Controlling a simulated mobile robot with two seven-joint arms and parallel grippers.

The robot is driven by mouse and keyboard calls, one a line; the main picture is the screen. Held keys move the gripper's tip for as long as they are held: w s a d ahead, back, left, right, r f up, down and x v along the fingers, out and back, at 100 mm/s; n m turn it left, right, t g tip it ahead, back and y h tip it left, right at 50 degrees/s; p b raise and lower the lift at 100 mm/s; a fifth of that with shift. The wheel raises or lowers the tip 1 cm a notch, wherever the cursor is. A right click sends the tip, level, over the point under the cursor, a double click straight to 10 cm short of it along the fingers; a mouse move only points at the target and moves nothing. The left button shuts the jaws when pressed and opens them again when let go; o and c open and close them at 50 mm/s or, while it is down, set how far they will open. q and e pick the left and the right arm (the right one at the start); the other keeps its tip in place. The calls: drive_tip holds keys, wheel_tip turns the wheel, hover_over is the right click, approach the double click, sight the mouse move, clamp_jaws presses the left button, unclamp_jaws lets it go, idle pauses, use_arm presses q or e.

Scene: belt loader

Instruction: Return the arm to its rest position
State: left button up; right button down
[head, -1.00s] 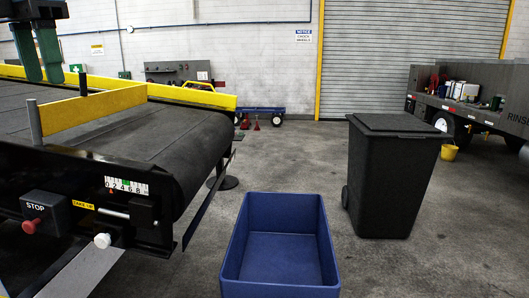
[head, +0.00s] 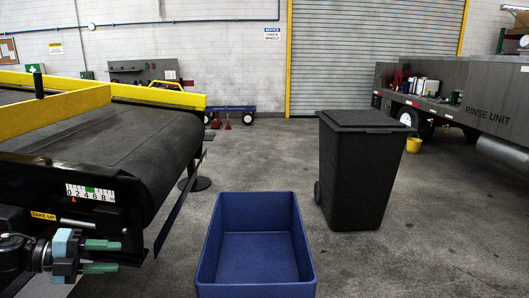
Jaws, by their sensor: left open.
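My left gripper (head: 113,256) is at the lower left of the head view. Its two green fingers point right, one above the other, with a gap between them. It is open and nothing shows between the fingers. It appears in front of the end panel of the belt loader (head: 130,155), below the numbered gauge (head: 90,193), and covers part of that panel. I cannot tell how far it is from the panel. My right gripper is not in view.
An empty blue bin (head: 210,248) stands on the floor at bottom centre. A dark wheeled bin (head: 358,175) with a closed lid stands behind it to the right. Open concrete floor lies between.

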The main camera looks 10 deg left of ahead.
use_arm(q)
drive_tip(key=s+d+f+n+t+y, duration=0.35)
drive_tip(key=f+n, duration=0.35)
drive_tip(key=f, duration=0.4)
drive_tip(key=s+d+f+n+t+y, duration=0.3)
drive_tip(key=s+d+f+n, duration=0.15)
drive_tip(key=f+n, duration=0.5)
drive_tip(key=s+d+f+n+g+y, duration=0.1)
drive_tip(key=s+d+f+n, duration=0.3)
drive_tip(key=d, duration=0.5)
drive_tip(key=s+d+f+n+g+y, duration=0.2)
drive_tip(key=s+d+f+n+g, duration=0.2)
drive_tip(key=s+d+f, duration=0.4)
drive_tip(key=shift+s+d+f+n, duration=0.4)
drive_tip(key=shift+f+n, duration=0.25)
drive_tip(key=shift+f, duration=0.15)
drive_tip(key=shift+g, duration=0.25)
drive_tip(key=shift+c, duration=0.7)
drive_tip(key=shift+a, duration=0.1)
